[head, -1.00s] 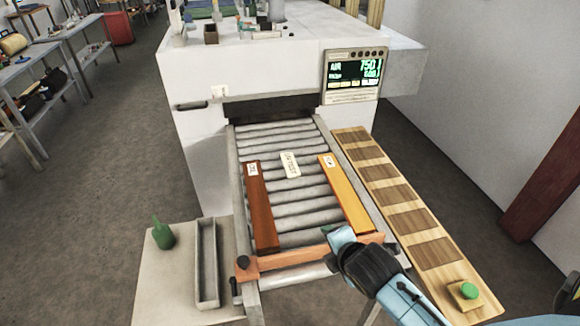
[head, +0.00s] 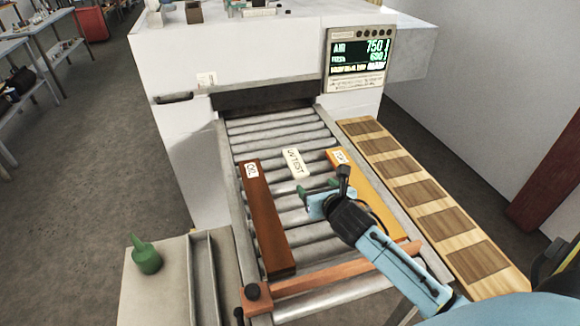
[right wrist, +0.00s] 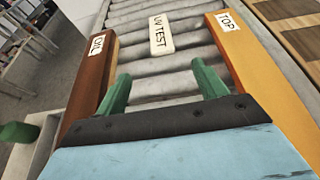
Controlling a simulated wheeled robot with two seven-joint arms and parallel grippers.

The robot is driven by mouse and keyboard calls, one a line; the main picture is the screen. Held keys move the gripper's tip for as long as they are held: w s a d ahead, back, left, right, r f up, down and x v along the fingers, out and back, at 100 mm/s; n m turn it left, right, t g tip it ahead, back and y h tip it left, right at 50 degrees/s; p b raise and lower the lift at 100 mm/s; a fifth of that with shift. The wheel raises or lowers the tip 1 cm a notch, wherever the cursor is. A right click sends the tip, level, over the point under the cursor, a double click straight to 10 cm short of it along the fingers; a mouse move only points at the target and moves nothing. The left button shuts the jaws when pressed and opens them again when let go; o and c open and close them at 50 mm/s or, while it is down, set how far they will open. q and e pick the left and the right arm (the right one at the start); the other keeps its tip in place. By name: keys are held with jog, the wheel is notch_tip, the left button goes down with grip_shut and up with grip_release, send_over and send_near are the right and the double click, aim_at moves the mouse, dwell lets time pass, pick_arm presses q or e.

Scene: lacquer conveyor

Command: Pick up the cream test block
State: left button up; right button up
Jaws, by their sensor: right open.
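The cream test block (head: 296,163), marked "UV TEST", lies on the conveyor rollers between a dark brown board and a yellow-orange board. It also shows in the right wrist view (right wrist: 161,34), ahead of the fingers. My right gripper (head: 318,193) is over the rollers, on the near side of the block and apart from it. Its two green fingers (right wrist: 163,88) are spread, with only rollers between them. My left gripper is not in view.
The brown board (head: 266,220) lies left of the block, the orange board (head: 362,186) right, partly behind my arm. An orange-brown bar (head: 335,281) crosses the near end. A wooden strip with dark squares (head: 418,195) runs along the right.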

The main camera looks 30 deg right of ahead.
jog(key=b, duration=0.1)
send_near(300, 171)
jog(key=shift+w+f, duration=0.15)
jog(key=shift+w, duration=0.65)
jog(key=shift+w+d+f, duration=0.2)
jog(key=shift+w+f, duration=0.05)
jog(key=shift+w, duration=0.35)
jog(key=x, duration=0.2)
jog(key=b+x, duration=0.1)
jog(key=shift+w+d+f, duration=0.1)
jog(key=shift+w+f, duration=0.1)
jog(key=shift+f, duration=0.2)
jog(key=shift+w+d+f, duration=0.15)
jog(key=shift+w+f, duration=0.05)
jog(key=shift+w, duration=0.45)
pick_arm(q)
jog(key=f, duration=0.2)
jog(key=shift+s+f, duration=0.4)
pick_arm(e)
jog(key=c, duration=1.1)
